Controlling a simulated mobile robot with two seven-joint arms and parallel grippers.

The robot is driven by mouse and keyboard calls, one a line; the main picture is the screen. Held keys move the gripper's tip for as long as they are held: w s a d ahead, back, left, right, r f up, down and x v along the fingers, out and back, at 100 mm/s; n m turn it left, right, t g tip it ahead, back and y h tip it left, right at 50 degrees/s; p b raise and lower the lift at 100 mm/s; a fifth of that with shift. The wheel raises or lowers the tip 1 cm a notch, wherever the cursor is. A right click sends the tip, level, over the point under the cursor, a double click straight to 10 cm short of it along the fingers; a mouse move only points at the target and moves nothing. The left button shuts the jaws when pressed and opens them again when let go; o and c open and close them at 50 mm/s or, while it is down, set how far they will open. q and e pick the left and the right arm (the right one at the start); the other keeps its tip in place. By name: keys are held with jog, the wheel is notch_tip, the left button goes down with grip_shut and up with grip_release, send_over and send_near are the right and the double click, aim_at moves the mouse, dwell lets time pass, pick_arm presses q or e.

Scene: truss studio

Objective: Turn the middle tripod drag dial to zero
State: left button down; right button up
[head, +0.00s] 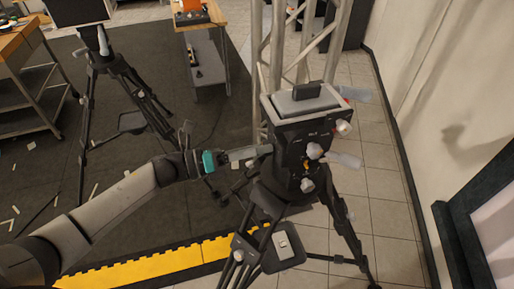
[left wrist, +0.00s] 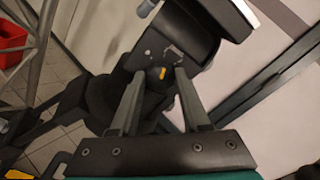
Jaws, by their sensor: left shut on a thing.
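The tripod head (head: 300,135) is a black block with a grey plate on top, standing on black legs. Pale knobs stick out of its side, one upper (head: 343,128), one middle (head: 314,150) and one lower (head: 308,185). My left gripper (head: 262,151) reaches the head from the left. In the left wrist view its fingertips (left wrist: 158,74) are closed on a small dark dial with a yellow mark (left wrist: 162,73). The tips hide the dial's sides, and I cannot read a setting on it. My right gripper is out of view.
Another black tripod (head: 110,75) stands at the back left, near a wooden-topped cart (head: 20,45). A metal truss (head: 285,50) rises close behind the tripod head. A yellow-edged dark mat (head: 170,262) covers the floor at left. A wall is at right.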

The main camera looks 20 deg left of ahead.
pick_arm(q)
jog(key=n+p, duration=0.1)
jog(key=n, duration=0.8)
jog(key=shift+p, duration=0.3)
jog(key=shift+n, duration=0.4)
jog(key=shift+c, duration=1.9)
grip_release()
jog(key=b+v, duration=0.3)
jog(key=v, duration=1.2)
jog(key=shift+a, duration=0.15)
